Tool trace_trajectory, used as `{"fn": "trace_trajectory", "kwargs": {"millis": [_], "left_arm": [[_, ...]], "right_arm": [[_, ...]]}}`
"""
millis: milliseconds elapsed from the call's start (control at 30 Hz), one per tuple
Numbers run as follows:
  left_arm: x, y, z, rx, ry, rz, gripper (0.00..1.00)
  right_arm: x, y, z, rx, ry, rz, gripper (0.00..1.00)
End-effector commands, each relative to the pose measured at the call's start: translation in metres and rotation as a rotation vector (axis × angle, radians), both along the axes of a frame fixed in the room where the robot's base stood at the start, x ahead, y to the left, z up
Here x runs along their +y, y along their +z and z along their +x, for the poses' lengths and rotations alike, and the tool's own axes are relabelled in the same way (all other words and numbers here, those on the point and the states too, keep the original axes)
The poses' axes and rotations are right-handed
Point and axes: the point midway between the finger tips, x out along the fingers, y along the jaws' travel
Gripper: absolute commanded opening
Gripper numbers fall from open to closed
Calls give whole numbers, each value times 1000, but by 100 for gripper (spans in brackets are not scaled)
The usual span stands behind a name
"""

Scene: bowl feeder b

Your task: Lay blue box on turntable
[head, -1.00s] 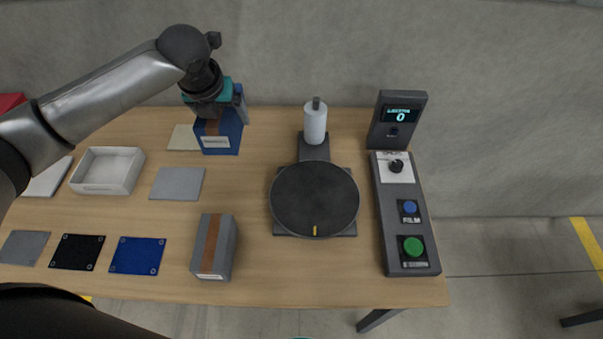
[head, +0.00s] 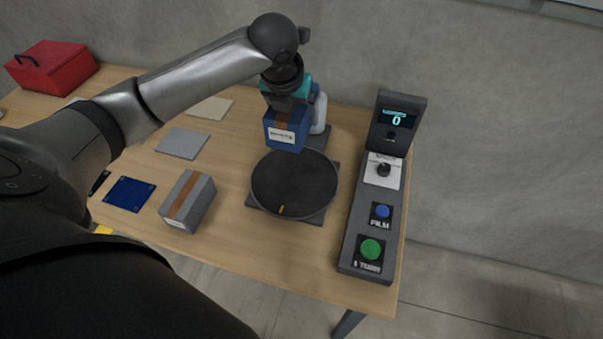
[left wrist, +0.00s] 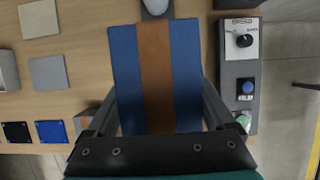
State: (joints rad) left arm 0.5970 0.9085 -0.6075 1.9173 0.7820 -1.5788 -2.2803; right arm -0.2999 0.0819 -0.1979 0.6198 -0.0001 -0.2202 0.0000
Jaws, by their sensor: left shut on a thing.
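The blue box (head: 284,130), with a brown tape stripe and a white label, is held in my left gripper (head: 287,104). It hangs above the back edge of the round black turntable (head: 294,184). In the left wrist view the blue box (left wrist: 125,80) fills the middle between the two fingers, and it hides the turntable there. The turntable's disc is empty, with a yellow mark at its front edge. My right gripper is not in view.
A grey box (head: 188,201) with a brown stripe stands left of the turntable. A white film roll (head: 319,113) stands behind it. The control panel (head: 360,222) with green and blue buttons is on the right. A red toolbox (head: 52,68) sits at the far left.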

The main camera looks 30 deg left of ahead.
Motion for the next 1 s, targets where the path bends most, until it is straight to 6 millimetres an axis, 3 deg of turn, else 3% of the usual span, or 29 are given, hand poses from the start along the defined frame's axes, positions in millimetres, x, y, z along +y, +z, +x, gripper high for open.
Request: {"fn": "trace_trajectory", "kwargs": {"millis": [100,400,767,1000], "left_arm": [[-1,-35,-1,4,0,-2,0],[-1,-107,0,0,-1,-2,0],[0,-137,1,-3,-2,-1,0],[-1,-171,0,-2,-1,-1,0]], "right_arm": [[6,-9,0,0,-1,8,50],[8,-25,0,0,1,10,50],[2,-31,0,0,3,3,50],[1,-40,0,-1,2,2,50]]}}
